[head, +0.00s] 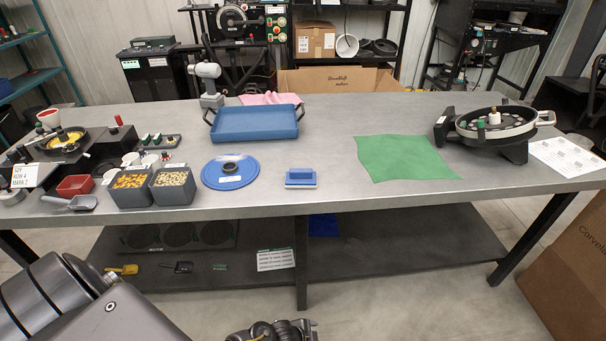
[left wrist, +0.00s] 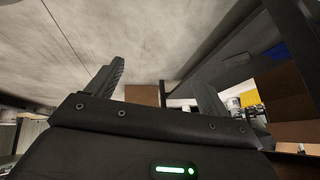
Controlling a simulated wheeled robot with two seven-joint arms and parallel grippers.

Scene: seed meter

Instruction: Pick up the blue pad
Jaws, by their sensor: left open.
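The blue pad (head: 301,178) is a small blue block on a pale base. It lies flat on the grey table near its front edge, just right of a blue round lid with a dark knob (head: 229,172). Nothing touches it. My left gripper (left wrist: 158,82) shows in the left wrist view with its two fingers spread and nothing between them. It is away from the pad, which is not seen in that view. My left arm comes in at the lower left of the head view, below the table front. My right gripper cannot be made out.
A blue tray (head: 255,123) stands behind the pad. Seed bins (head: 172,188) are to the left and a green cloth (head: 405,158) to the right. The table (head: 330,190) is bare between pad and cloth. A lower shelf (head: 400,245) runs underneath.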

